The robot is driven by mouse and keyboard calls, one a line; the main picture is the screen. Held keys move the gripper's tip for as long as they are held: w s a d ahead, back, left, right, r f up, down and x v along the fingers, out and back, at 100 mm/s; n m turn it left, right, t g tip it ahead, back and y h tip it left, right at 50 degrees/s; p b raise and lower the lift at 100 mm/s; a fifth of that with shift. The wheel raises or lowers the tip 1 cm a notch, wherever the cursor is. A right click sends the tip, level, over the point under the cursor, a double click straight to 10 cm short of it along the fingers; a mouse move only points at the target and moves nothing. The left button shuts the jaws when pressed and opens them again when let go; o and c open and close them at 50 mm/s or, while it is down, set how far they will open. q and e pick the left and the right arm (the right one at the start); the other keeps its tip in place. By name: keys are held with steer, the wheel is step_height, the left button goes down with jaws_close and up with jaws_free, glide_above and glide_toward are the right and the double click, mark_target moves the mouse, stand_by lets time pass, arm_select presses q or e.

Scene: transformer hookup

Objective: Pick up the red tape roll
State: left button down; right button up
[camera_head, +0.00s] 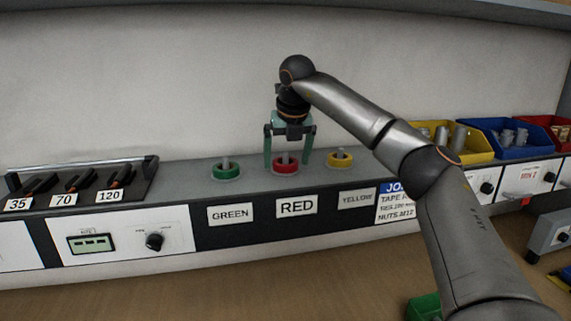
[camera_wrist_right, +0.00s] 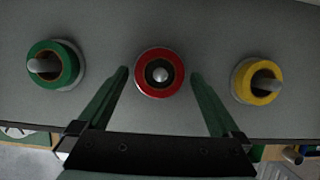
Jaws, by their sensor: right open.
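The red tape roll (camera_head: 285,168) sits on a peg on the grey shelf, above the RED label, between the green and yellow rolls. In the right wrist view the red roll (camera_wrist_right: 160,88) shows from above, with the peg tip in its hole. My right gripper (camera_head: 288,162) is open and points down over the red roll. Its fingers (camera_wrist_right: 158,82) show on the left and right of the roll, with a gap on both sides. I cannot tell exactly how low the fingertips are. My left gripper is not in view.
A green roll (camera_head: 227,172) and a yellow roll (camera_head: 340,159) stand on pegs on either side. A rack of black-handled tools (camera_head: 85,180) is at left. Yellow (camera_head: 466,146), blue (camera_head: 500,143) and red (camera_head: 562,130) bins stand at right. The wall is behind the shelf.

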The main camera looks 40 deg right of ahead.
steer(key=c, duration=1.4)
